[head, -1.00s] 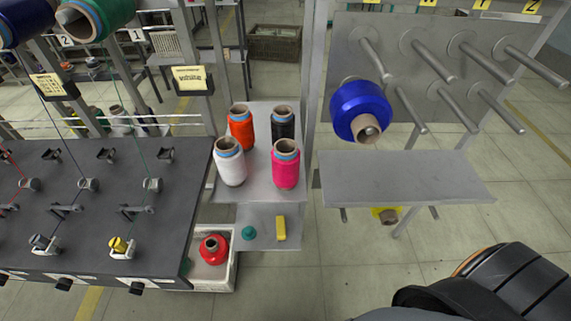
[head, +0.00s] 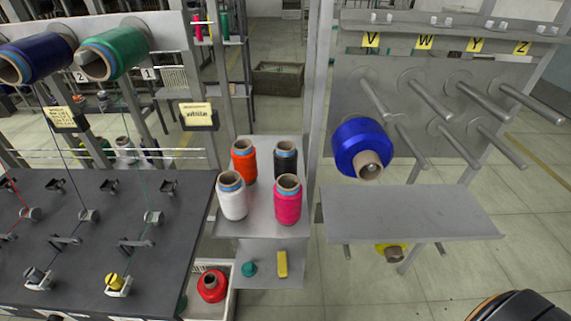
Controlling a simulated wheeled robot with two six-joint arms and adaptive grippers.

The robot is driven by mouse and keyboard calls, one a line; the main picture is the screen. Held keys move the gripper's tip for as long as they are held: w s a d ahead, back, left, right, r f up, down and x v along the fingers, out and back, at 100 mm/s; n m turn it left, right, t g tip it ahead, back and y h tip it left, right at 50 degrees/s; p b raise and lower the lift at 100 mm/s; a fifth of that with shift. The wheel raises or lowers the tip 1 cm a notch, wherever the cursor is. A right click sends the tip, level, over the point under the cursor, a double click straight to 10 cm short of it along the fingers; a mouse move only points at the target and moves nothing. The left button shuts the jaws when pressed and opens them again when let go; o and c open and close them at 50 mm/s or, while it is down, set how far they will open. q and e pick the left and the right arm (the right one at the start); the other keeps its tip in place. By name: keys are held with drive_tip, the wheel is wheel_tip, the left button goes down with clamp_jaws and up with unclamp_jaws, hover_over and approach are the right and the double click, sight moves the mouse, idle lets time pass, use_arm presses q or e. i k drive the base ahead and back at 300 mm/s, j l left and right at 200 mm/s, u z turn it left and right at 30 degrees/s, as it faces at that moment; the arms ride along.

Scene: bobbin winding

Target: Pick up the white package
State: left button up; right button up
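The white package (head: 232,197) is a cone of white thread on a brown tube with a blue band. It stands upright at the front left of a small grey shelf (head: 262,222). An orange package (head: 243,163) stands behind it, a black one (head: 285,162) stands at the back right, and a pink one (head: 288,202) stands to its right. Neither of my grippers shows in the head view. Only a dark rounded part of mine with an orange edge shows at the bottom right.
A blue package (head: 360,148) hangs on a peg of the rack at the right, above an empty grey shelf (head: 410,212). The dark winding machine (head: 100,235) fills the left. A white bin (head: 222,305) with a red package (head: 212,285) sits below. Open floor lies at the right.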

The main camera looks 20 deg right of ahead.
sight(231, 188)
drive_tip(key=k+l+u, duration=0.15)
drive_tip(key=l+u, duration=0.2)
drive_tip(key=k+l+u, duration=0.15)
drive_tip(key=l+u, duration=0.2)
drive_tip(key=k+l+u, duration=0.35)
drive_tip(key=i+l, duration=0.05)
drive_tip(key=i, duration=0.05)
